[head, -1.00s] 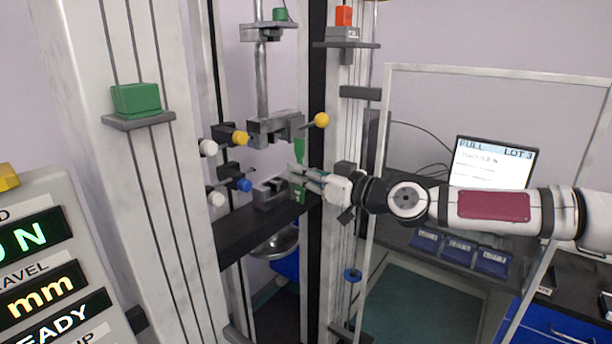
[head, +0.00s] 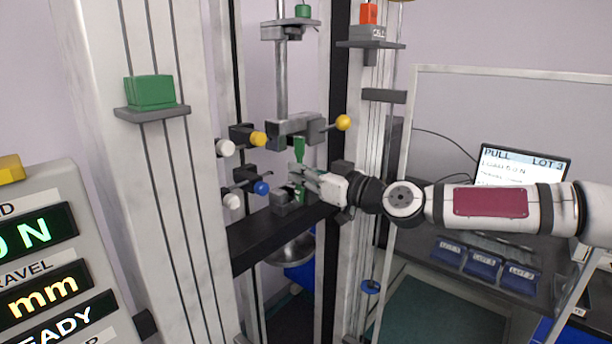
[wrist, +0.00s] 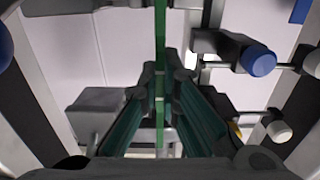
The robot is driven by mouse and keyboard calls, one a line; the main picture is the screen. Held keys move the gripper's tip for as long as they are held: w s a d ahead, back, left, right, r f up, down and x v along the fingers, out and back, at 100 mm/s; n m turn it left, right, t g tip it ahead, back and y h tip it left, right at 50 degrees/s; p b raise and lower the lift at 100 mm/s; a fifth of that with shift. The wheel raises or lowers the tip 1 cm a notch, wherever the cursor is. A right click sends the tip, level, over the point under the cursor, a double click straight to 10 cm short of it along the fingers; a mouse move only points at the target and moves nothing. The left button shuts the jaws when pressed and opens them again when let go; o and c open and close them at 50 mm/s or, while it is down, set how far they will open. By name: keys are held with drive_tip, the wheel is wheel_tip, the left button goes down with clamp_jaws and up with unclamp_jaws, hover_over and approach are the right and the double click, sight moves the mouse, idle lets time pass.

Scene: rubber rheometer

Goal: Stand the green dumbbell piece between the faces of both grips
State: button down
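The green dumbbell piece (head: 299,150) is a thin, upright strip with a wider top. It also shows in the wrist view (wrist: 160,35) as a vertical strip between the finger pads. My gripper (head: 303,176) is shut on its middle, reaching in from the right. The upper grip (head: 284,130) is a grey block on the rod; the piece's top end is just below or in front of it. The lower grip (head: 284,206) sits on the dark crossbeam, with the piece's lower end close by. I cannot tell whether either end lies between the faces.
Yellow (head: 343,122), blue (head: 261,188) and white (head: 226,148) knobs stick out around the grips. Frame columns (head: 155,210) stand on both sides. A clear-looking panel frame (head: 407,150) stands right of the machine, close to my arm. A monitor (head: 520,165) is behind my arm.

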drive_tip(key=shift+b+x, duration=0.55)
drive_tip(key=shift+x, duration=1.6)
drive_tip(key=shift+f, duration=0.2)
drive_tip(key=c, duration=1.7)
unclamp_jaws()
drive_tip(key=shift+d, duration=0.1)
drive_tip(key=v, duration=1.1)
drive_tip(key=shift+s+d, duration=0.25)
drive_tip(key=shift+s, duration=0.1)
